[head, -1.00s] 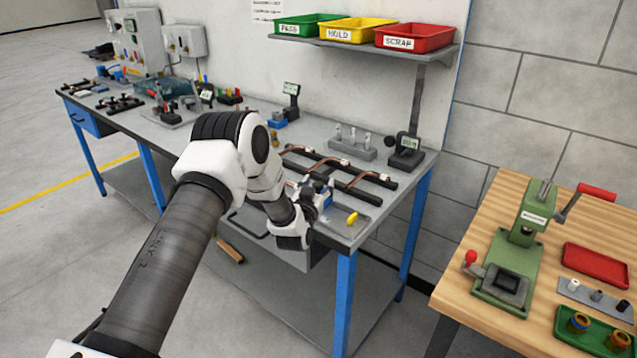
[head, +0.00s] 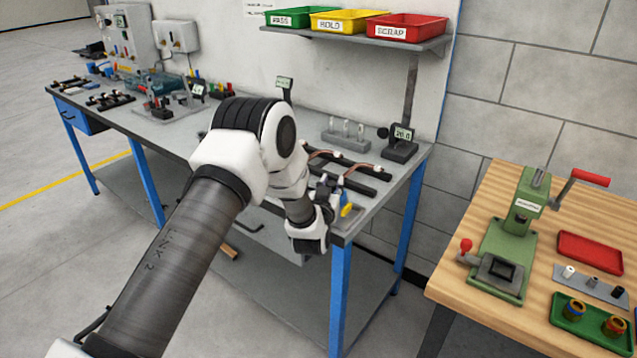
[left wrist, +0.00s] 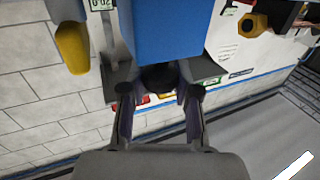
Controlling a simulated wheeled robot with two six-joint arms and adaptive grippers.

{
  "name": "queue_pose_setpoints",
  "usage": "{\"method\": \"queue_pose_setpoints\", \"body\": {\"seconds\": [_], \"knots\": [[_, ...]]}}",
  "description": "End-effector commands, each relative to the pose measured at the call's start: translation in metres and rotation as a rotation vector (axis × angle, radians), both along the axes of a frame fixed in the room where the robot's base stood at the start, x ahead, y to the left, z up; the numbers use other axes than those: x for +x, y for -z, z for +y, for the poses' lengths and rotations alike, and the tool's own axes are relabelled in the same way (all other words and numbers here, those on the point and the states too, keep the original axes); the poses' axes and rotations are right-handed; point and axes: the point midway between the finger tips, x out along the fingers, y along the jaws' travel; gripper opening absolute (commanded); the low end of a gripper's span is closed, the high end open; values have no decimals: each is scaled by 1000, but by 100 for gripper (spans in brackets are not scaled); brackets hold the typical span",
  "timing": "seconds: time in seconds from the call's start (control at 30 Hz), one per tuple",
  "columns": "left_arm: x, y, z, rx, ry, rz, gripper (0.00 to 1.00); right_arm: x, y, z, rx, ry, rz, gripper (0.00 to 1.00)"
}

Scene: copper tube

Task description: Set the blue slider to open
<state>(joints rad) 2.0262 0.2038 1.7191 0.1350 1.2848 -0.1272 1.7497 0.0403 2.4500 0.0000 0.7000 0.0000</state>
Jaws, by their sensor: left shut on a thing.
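The blue slider (left wrist: 170,30) fills the top middle of the left wrist view as a large blue block. My left gripper (left wrist: 160,88) has its two fingers on it and is shut on it. In the head view my left gripper (head: 327,192) is at the front right corner of the workbench, and a small bit of the blue slider (head: 345,197) shows beside it. A yellow piece (head: 346,210) is close by the slider; it also shows in the left wrist view (left wrist: 72,47). Any open marking is hidden or too small to read. My right gripper is not in view.
Dark rails with copper tubes (head: 350,165) lie just behind the gripper. A gauge with a display (head: 402,140) stands at the bench's back right. Green, yellow and red bins (head: 405,27) sit on the shelf above. A wooden table with a green press (head: 510,235) is at the right.

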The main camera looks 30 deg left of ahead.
Motion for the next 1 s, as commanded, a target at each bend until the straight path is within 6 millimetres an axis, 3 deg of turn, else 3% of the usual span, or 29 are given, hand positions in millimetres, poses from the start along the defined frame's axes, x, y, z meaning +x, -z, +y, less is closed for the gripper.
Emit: {"method": "queue_pose_setpoints", "body": {"seconds": [0.27,0.3,0.37,0.73,0.87,1.0], "knots": [[0,-1,-1,1,-1,-1,0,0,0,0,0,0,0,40],[0,-1,-1,1,-1,-1,42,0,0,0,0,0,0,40],[0,-1,-1,1,-1,-1,58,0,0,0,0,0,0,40],[-5,-1,-3,1,-1,-1,58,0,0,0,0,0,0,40],[-26,-1,-10,0,0,2,58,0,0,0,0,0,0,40],[-61,0,-22,2,1,4,58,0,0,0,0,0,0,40]]}}
